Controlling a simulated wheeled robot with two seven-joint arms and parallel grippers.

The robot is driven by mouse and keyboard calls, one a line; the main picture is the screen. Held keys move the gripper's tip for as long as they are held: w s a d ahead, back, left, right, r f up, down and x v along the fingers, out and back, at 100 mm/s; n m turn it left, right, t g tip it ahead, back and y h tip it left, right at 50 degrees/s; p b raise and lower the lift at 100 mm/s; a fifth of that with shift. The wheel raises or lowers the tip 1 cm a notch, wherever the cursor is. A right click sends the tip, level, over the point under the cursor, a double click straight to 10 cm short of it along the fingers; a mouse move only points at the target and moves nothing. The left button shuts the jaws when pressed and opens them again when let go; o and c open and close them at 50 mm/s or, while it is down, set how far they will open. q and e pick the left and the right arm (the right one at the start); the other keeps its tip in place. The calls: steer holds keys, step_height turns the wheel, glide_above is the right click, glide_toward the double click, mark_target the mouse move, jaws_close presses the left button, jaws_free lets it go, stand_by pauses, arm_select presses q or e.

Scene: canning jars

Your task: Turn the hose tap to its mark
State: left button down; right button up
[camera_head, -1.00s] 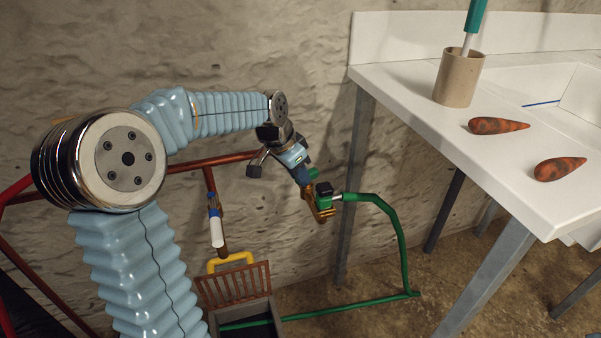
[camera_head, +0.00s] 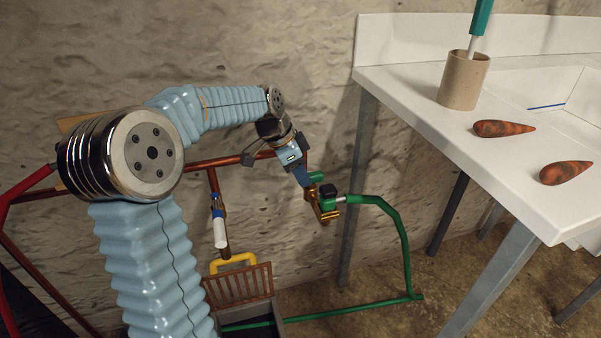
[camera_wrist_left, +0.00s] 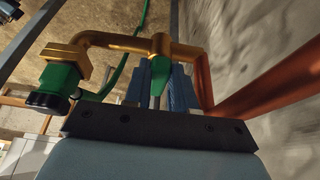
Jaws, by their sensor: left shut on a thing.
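The hose tap (camera_head: 323,210) is a brass fitting on the wall by the white counter, with a green hose (camera_head: 404,250) joined to it. In the left wrist view the brass tap body (camera_wrist_left: 118,42) runs across the top, with a green handle (camera_wrist_left: 160,76) at its middle. My left gripper (camera_head: 306,182) is at the tap, and in the left wrist view its blue fingers (camera_wrist_left: 160,88) stand on both sides of the green handle, shut on it. A green and black connector (camera_wrist_left: 58,82) hangs at the left end. I cannot make out the mark. My right gripper is not in view.
Below are a grey box (camera_head: 290,322) and a brown grate (camera_head: 238,287).

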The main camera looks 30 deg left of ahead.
arm_select(q)
steer(key=c, duration=0.9)
jaws_free()
steer(key=shift+c, duration=0.2)
steer(key=p+v, duration=0.1)
steer(key=v, duration=1.3)
steer(key=shift+f, duration=0.1)
